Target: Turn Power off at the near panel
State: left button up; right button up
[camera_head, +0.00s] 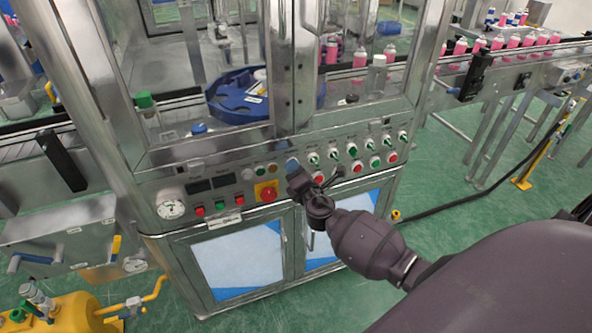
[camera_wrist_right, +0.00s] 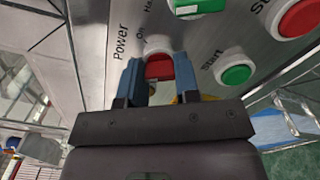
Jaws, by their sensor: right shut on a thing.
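The near panel (camera_head: 230,195) is a sloped metal strip of buttons, knobs and displays below the machine's glass doors. My right gripper (camera_head: 293,166) is at the middle of this panel, right of the yellow-backed red emergency button (camera_head: 267,192). In the right wrist view, its two blue fingers (camera_wrist_right: 159,66) are shut around a red Power knob (camera_wrist_right: 159,67). The words "Power" and "On" show beside the knob. My gripper hides the knob in the head view, and its exact turn angle cannot be told. My left gripper is not in view.
A green Start button (camera_wrist_right: 235,75) and a large red button (camera_wrist_right: 298,18) sit close to the right fingers. More green and red buttons (camera_head: 352,150) line the panel's right side. A conveyor with pink bottles (camera_head: 497,43) stands at the right. Green floor (camera_head: 450,180) is open there.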

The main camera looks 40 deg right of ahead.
jog(key=o, duration=0.9)
jog(key=v, duration=1)
jog(key=shift+s+a, duration=0.15)
jog(key=shift+s, duration=0.2)
